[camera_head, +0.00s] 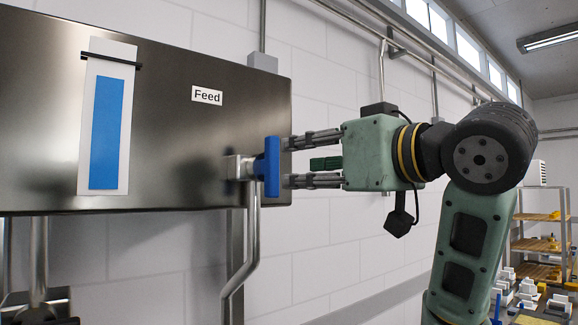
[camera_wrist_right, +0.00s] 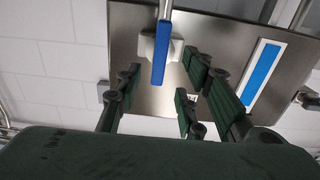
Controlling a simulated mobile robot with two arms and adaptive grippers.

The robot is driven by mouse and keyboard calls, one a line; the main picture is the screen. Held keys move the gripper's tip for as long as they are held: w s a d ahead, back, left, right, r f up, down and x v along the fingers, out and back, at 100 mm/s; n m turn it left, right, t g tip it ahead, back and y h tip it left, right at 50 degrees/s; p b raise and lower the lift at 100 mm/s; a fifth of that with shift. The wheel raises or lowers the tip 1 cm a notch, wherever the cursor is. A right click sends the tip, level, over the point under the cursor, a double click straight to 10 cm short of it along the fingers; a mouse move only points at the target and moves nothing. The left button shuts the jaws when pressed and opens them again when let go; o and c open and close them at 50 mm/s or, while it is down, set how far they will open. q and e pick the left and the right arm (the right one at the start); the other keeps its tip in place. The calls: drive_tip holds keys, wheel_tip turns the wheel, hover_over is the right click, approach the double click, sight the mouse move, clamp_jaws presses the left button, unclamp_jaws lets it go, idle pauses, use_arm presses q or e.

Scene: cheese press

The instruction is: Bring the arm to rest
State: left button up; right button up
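A steel tank (camera_head: 160,120) with a "Feed" label (camera_head: 207,95) fills the left of the head view. A blue valve handle (camera_head: 272,166) stands upright on a metal fitting at its lower right edge. My right gripper (camera_head: 290,161) is open, its fingers spread above and below the middle of the handle's height and pointing at it. The fingertips look very close to the handle; I cannot tell whether they touch. In the right wrist view the handle (camera_wrist_right: 160,55) lies between the spread fingers (camera_wrist_right: 160,80), with nothing gripped. My left gripper is out of view.
A bent steel pipe (camera_head: 250,235) runs down from the valve. A blue level strip (camera_head: 106,130) is on the tank front. A white tiled wall (camera_head: 330,245) is behind. A shelf rack (camera_head: 540,225) with several small items stands at the far right.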

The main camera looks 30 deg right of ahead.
drive_tip(key=shift+s+d, duration=0.1)
drive_tip(key=shift+s, duration=0.9)
drive_tip(key=shift+f, duration=0.1)
